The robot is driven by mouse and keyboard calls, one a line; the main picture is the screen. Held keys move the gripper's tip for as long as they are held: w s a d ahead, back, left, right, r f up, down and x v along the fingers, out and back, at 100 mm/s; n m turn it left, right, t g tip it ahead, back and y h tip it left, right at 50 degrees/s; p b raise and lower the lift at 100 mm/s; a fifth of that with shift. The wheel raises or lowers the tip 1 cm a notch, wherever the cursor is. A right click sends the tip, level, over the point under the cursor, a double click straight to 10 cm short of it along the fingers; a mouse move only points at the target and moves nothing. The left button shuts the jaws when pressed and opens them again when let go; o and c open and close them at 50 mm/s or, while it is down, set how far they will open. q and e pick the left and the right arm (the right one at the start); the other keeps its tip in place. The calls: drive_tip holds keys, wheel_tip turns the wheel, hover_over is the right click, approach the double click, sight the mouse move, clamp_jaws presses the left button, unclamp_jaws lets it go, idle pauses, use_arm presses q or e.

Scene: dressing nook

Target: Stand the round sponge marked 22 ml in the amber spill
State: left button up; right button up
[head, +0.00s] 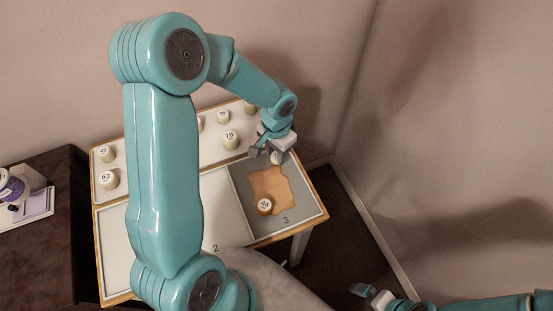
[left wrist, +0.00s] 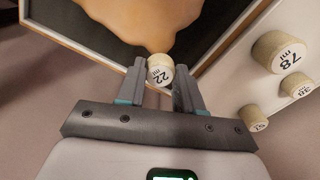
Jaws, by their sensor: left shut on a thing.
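My left gripper (head: 268,153) is shut on the round cream sponge marked 22 ml (left wrist: 160,70); the sponge also shows pale between the fingers in the head view (head: 277,157). The fingers hold its sides, with the number facing the wrist camera. The amber spill (head: 272,183) is an irregular tan patch on the grey panel 3 (head: 310,207); it also shows at the top of the left wrist view (left wrist: 125,18). The held sponge is near the spill's far edge. My right gripper (head: 372,296) is low at the right, away from the table; its jaw state is unclear.
Another numbered sponge (head: 265,206) stands at the spill's near-left edge. Sponges marked 78 (head: 230,140) and 63 (head: 109,180) stand with several others on the white back strip. White panel 2 (head: 222,215) lies left of panel 3. A dark cabinet (head: 60,235) stands left.

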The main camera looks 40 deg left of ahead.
sight(276, 156)
use_arm(q)
wheel_tip(276, 156, down, 4)
drive_tip(key=shift+f, duration=0.1)
drive_tip(key=shift+f+b, duration=0.1)
drive_tip(key=shift+b, duration=0.25)
drive_tip(key=o, duration=1)
